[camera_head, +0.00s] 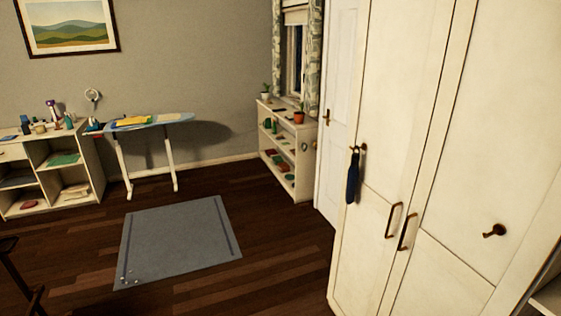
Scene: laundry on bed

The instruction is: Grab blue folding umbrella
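A dark blue folded umbrella (353,178) hangs upright from a hook (358,149) on the side of the cream wardrobe (402,90), to the right of the middle of the head view. It hangs to the left of the wardrobe's door handles. Neither of my grippers can be made out in the head view. Nothing covers the umbrella.
Two bronze handles (401,228) and a bare hook (494,231) stick out from the wardrobe. A white door (336,110) and a low shelf (286,150) stand behind. A grey rug (178,240) lies on open wooden floor. An ironing board (180,118) stands at the back wall.

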